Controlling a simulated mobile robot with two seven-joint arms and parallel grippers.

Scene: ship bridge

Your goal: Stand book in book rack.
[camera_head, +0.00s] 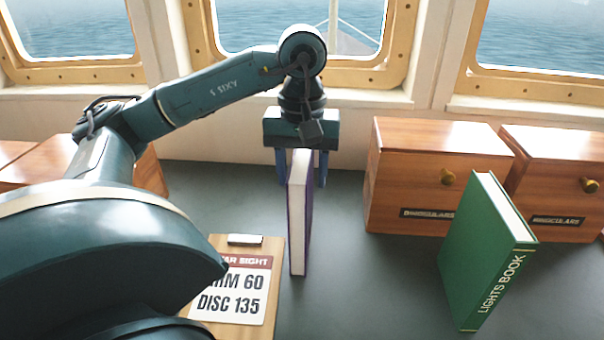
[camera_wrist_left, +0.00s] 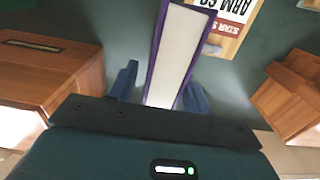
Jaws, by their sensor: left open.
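A purple book (camera_head: 300,215) with white page edges stands upright on the dark counter. It also shows in the left wrist view (camera_wrist_left: 178,55), between the blue fingers. My left gripper (camera_head: 302,175) points down at the far end of the purple book, open, with one finger on each side of it. In the wrist view a gap shows beside at least the left finger. A green book (camera_head: 480,250) labelled LIGHTS BOOK stands tilted at the right. No book rack can be made out in these views. My right gripper is not in view.
Wooden binoculars boxes (camera_head: 425,170) stand at the back right, and another wooden box (camera_head: 60,165) is at the left, partly behind my arm. A clipboard (camera_head: 265,285) lies left of the purple book. The counter (camera_head: 365,285) is clear between the two books.

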